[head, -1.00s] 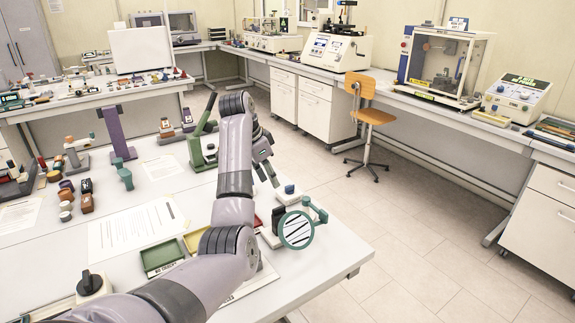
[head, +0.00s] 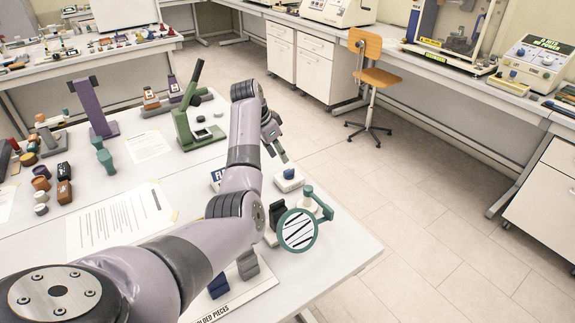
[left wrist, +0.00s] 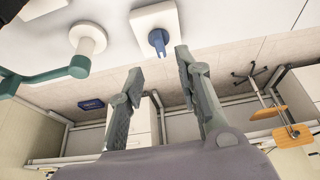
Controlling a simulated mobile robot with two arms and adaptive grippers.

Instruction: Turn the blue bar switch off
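The blue bar switch (head: 289,175) is a blue knob on a white square base. It stands near the far right edge of the near table. In the left wrist view, the blue bar (left wrist: 158,41) sticks out from its white base at the top, just beyond the fingertips. My left gripper (head: 277,156) is above and just behind the switch in the head view. In the left wrist view, its two fingers (left wrist: 159,69) are spread, with nothing between them; I see no contact with the bar. My right gripper is in neither view.
A green press-like stand (head: 186,130) is to the left. My left arm covers part of the table. Open floor lies right of the table, with an orange chair (head: 369,76) beyond.

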